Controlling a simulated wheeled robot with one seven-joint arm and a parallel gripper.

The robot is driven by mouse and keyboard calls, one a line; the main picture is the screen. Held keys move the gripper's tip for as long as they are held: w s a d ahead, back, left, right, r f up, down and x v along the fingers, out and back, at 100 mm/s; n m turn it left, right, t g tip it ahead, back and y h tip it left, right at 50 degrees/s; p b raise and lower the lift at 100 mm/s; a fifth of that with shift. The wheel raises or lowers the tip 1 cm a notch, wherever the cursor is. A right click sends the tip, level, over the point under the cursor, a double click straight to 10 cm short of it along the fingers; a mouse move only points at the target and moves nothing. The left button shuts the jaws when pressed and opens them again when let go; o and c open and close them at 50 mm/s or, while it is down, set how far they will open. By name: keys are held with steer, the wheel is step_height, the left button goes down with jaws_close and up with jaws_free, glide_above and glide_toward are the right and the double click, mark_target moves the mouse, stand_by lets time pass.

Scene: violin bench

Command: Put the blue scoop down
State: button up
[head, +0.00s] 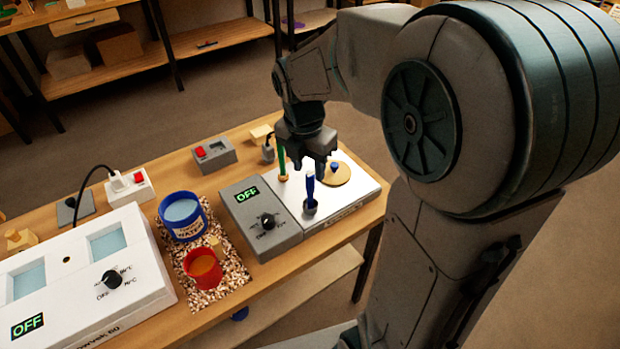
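The blue scoop (310,190) is upright over the white top of the bench unit, with a dark cup-shaped part at its lower end. My gripper (310,165) points down at the top of its blue handle. The fingertips are at the handle's upper end, one to each side as seen here. Whether they press on the handle is too small to tell. I cannot tell if the scoop's lower end touches the white plate (348,203).
A green stick (282,165) stands left of my gripper. A round wooden lid (341,176) with a blue knob lies to the right. A blue water pot (183,215) and red pot (203,267) stand on a speckled mat (233,273). A white bath unit (135,255) is at left.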

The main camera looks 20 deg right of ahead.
step_height(320, 180, up, 4)
steer(key=r, duration=0.1)
steer(key=s+f+m+t, duration=0.1)
steer(key=s+m, duration=0.5)
steer(key=m, duration=0.7)
steer(key=s+f+m+t+y, duration=0.1)
steer(key=s+f+m, duration=0.1)
steer(key=s+m, duration=0.5)
steer(key=m, duration=0.6)
steer(key=shift+d+f, duration=0.25)
steer(key=shift+s, duration=0.1)
